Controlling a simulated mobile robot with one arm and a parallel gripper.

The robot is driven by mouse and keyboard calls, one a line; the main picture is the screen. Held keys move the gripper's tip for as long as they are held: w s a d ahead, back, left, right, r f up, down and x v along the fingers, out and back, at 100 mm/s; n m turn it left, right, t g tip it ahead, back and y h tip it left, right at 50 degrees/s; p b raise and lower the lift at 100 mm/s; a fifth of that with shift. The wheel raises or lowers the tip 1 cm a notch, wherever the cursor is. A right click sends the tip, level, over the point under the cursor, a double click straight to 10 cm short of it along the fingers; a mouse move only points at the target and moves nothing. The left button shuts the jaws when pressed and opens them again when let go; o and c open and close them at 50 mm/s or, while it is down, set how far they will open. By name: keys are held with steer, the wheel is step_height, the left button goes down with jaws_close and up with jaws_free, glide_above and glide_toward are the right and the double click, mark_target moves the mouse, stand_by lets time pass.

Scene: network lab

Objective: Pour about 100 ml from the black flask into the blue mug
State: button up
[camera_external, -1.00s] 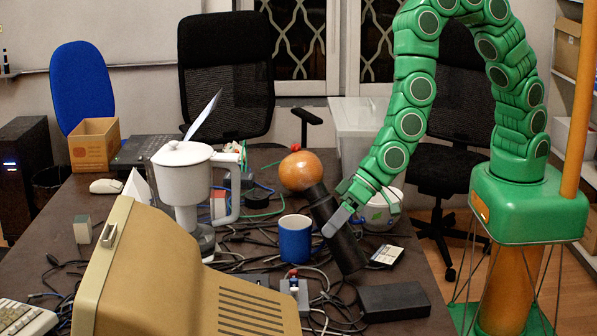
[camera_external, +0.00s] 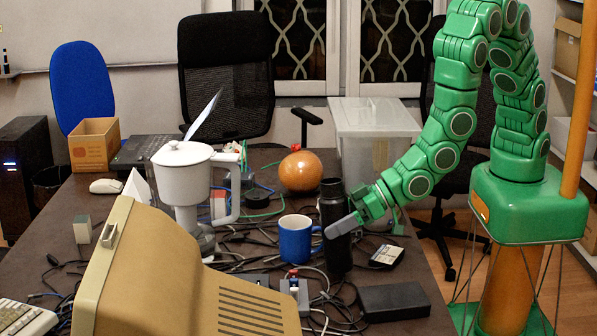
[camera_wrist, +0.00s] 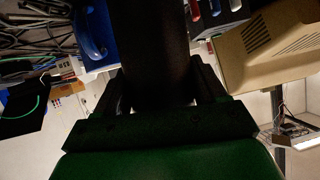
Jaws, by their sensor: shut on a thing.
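The black flask (camera_external: 334,205) is upright at the right of the blue mug, and its base looks to be at or just above the table. My gripper (camera_external: 342,226) is shut around the flask's middle from the right. In the wrist view the flask (camera_wrist: 150,45) fills the top centre between my gripper's fingers (camera_wrist: 160,95). The blue mug (camera_external: 295,240) stands upright on the table just left of the flask, with its handle to the right. In the wrist view part of the mug (camera_wrist: 95,35) shows left of the flask. The mug's inside is mostly hidden.
An orange ball (camera_external: 300,172) sits behind the mug. A white lidded jug (camera_external: 182,175) stands to the left. Cables cover much of the table around the mug.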

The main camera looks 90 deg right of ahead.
steer(key=shift+f+n+t+h, duration=0.1)
steer(key=shift+n+t+h, duration=0.2)
steer(key=shift+t, duration=0.2)
stand_by(1.6)
